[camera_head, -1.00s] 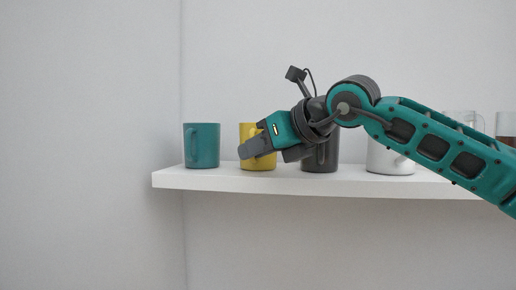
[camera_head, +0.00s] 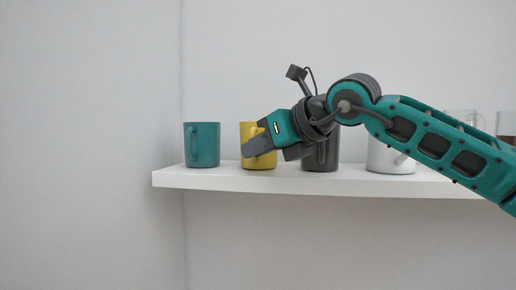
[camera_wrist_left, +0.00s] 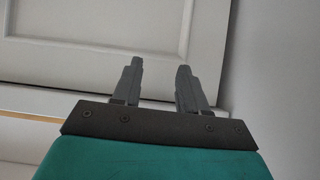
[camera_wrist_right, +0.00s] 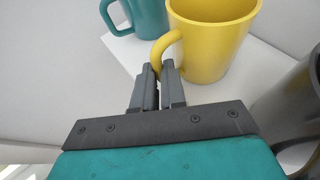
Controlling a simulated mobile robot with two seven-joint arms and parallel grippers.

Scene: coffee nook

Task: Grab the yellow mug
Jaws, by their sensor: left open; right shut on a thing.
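The yellow mug (camera_head: 250,131) stands upright on the white shelf (camera_head: 260,184), between a teal mug and a dark mug. It also shows in the right wrist view (camera_wrist_right: 212,42), with its handle on the near left side. My right gripper (camera_head: 247,148) reaches in from the right in front of the mug and partly hides it. In the right wrist view its fingers (camera_wrist_right: 160,70) are shut on the mug's handle (camera_wrist_right: 162,46). My left gripper (camera_wrist_left: 159,70) is open and empty in the left wrist view, in front of a pale panelled surface; it is outside the head view.
The teal mug (camera_head: 206,146) stands to the left of the yellow one, near the shelf's left end. The dark mug (camera_head: 320,158) is close on the right, partly behind my arm. A white mug (camera_head: 388,158) and a glass vessel (camera_head: 505,125) stand further right.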

